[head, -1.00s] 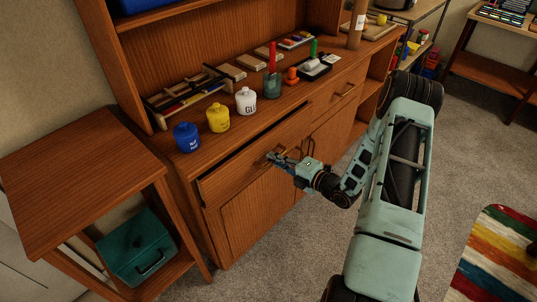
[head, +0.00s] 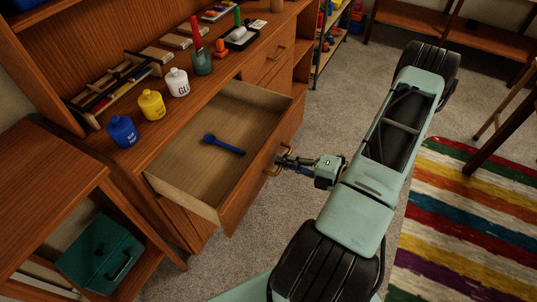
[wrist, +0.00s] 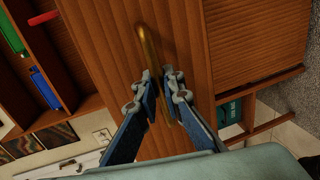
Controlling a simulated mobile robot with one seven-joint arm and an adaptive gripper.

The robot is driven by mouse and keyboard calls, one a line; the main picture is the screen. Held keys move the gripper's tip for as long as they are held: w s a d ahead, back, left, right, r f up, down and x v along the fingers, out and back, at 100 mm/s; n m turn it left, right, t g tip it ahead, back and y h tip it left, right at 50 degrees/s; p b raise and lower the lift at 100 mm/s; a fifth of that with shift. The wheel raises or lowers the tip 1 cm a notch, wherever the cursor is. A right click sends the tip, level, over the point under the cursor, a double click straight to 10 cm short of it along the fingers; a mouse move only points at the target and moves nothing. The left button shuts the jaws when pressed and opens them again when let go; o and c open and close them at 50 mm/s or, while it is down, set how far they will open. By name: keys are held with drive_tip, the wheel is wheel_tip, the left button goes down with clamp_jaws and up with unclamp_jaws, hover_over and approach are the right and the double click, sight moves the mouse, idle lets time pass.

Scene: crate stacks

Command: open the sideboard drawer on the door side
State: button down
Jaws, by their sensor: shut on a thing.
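The sideboard drawer (head: 192,172) on the left of the sideboard (head: 168,214) stands far out in the head view. Its inside shows, with a blue spoon-like tool (head: 224,145) lying on the bottom. My gripper (head: 281,161) is at the drawer's front, shut on the brass bar handle (head: 272,170). In the wrist view the fingers of my gripper (wrist: 160,82) close on either side of the handle (wrist: 149,48), against the wooden drawer front (wrist: 190,60). The other drawer (head: 262,66), farther right, is closed.
Blue (head: 122,132), yellow (head: 151,105) and white (head: 178,83) jars stand on the sideboard top beside a compartmented rack (head: 110,88). A side table (head: 50,185) with a teal box (head: 98,255) stands at left. A striped rug (head: 470,215) lies right; carpet between is clear.

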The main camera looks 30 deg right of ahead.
drive_tip(key=shift+v, duration=0.85)
drive_tip(key=shift+f, duration=0.2)
drive_tip(key=c, duration=2)
unclamp_jaws()
drive_tip(key=v, duration=1.2)
